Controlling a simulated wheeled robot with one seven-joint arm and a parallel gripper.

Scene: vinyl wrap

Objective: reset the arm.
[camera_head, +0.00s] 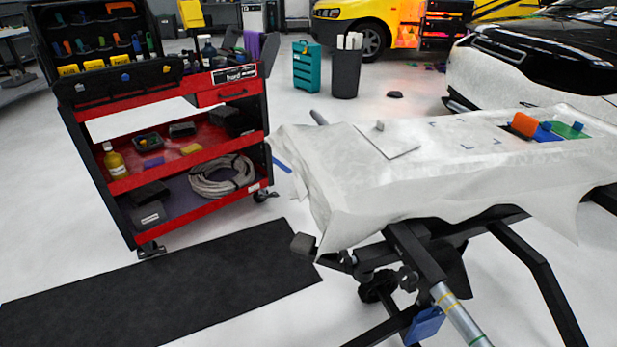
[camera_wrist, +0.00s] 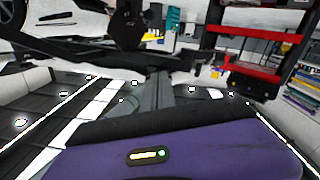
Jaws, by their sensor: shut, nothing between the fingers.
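My gripper does not show clearly in either view. The head view shows no part of my arm that I can make out. In the wrist view, a large purple and black surface (camera_wrist: 210,155) with a small lit panel fills the bottom; it may be part of my own body.
A work stand draped in white film (camera_head: 330,190) stands at the right, with a square sheet (camera_head: 388,139) and an orange tool (camera_head: 523,124) on top. A red tool cart (camera_head: 160,184) stands at the left by a black mat (camera_head: 170,290). Open floor lies between.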

